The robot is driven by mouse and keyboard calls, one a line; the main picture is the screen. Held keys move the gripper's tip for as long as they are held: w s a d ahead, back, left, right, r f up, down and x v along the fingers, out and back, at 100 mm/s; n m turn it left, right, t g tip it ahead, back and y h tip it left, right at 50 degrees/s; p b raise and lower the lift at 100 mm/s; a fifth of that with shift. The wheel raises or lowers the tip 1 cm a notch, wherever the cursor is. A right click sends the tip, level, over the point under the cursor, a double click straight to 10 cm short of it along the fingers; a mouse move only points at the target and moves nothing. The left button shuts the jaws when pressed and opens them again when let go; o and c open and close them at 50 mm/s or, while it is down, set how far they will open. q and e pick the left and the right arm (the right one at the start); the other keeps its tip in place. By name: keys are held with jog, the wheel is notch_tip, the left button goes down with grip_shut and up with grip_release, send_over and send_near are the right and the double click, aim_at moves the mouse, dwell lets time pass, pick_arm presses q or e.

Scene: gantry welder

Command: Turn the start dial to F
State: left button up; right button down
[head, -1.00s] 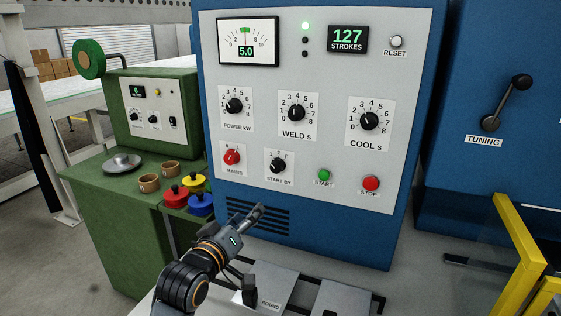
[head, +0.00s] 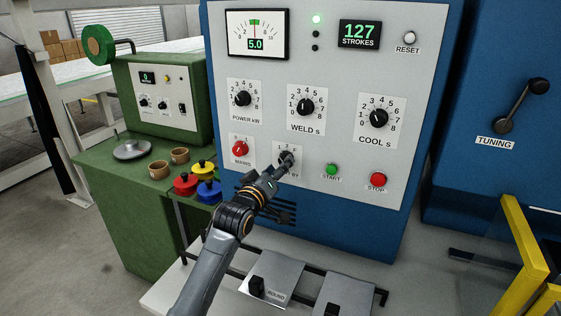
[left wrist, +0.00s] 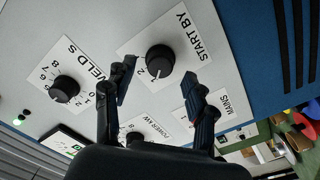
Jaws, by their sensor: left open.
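The start dial is the black knob on the START BY plate (left wrist: 160,60). In the left wrist view it sits ahead of my fingertips, roughly between them and apart from them. Its marks 1 and 2 show there, but the F mark is hidden or too small to read. In the head view my left gripper (head: 287,160) covers most of this dial and part of its label. My left gripper also shows in the left wrist view (left wrist: 161,88), open and empty, its two fingers spread. My right gripper is in neither view.
The red MAINS knob (head: 239,149) is left of the start dial; the green START button (head: 332,170) and red STOP button (head: 378,180) are right. The WELD dial (head: 305,106) is above. A plate marked ROUND (head: 272,282) lies below on the bench.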

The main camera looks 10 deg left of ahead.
pick_arm(q)
jog(key=shift+w+d, duration=0.2)
jog(key=shift+w, duration=0.75)
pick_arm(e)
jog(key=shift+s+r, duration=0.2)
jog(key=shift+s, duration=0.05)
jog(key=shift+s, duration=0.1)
pick_arm(q)
jog(key=shift+c, duration=0.6)
jog(key=c, duration=1)
jog(key=shift+c, duration=0.2)
